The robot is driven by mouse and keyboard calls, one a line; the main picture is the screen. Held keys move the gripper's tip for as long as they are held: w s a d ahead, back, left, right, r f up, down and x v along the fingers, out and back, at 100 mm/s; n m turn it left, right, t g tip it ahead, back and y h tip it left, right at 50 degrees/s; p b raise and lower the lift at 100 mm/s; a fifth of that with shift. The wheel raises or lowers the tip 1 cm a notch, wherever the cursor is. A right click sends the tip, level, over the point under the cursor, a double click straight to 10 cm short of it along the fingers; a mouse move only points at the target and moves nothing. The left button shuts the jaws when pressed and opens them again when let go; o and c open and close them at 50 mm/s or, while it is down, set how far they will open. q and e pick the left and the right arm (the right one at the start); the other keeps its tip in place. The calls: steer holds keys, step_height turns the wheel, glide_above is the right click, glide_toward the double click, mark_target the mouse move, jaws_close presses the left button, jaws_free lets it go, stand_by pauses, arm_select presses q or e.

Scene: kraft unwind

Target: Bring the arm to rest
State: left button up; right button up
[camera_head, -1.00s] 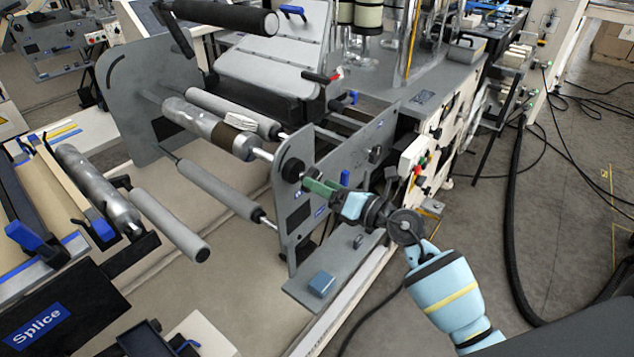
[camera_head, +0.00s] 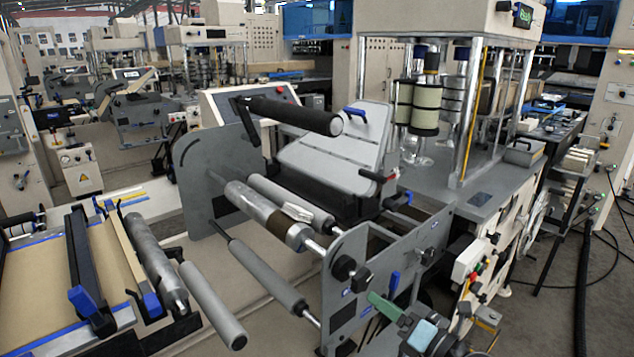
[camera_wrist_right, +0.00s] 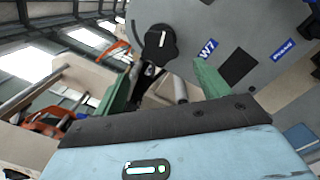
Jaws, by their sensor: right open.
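My right gripper (camera_head: 380,303) shows at the bottom of the head view, a green finger pointing up and left at the grey side plate (camera_head: 385,265) of the unwind stand. It is beside the plate's dark knob (camera_head: 345,268). In the right wrist view its two green fingers (camera_wrist_right: 163,84) stand wide apart with nothing held between them. The black knob (camera_wrist_right: 161,42) and the grey plate (camera_wrist_right: 225,35) lie beyond the fingers there. Most of my right arm is below the head picture. My left gripper is in neither view.
A splice table (camera_head: 40,270) is at left. The machine's control panel (camera_head: 480,262) is close at right. Some floor is clear at far right.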

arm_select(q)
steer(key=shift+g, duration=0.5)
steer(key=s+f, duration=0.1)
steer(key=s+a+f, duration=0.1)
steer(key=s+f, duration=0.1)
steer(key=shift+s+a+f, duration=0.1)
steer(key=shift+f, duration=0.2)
arm_select(e)
steer(key=s+d+f+m+g+h, duration=0.1)
steer(key=s+f+m+h, duration=0.3)
steer(key=s+f+m, duration=1)
steer(key=s+d+f+m+g+h, duration=0.2)
steer(key=s+f+m+g+h, duration=0.2)
steer(key=s+f+m, duration=0.9)
steer(key=s+m+h, duration=0.1)
steer(key=s+m, duration=0.2)
steer(key=m, duration=0.1)
steer(key=shift+d+f+m, duration=0.3)
steer(key=shift+f, duration=0.05)
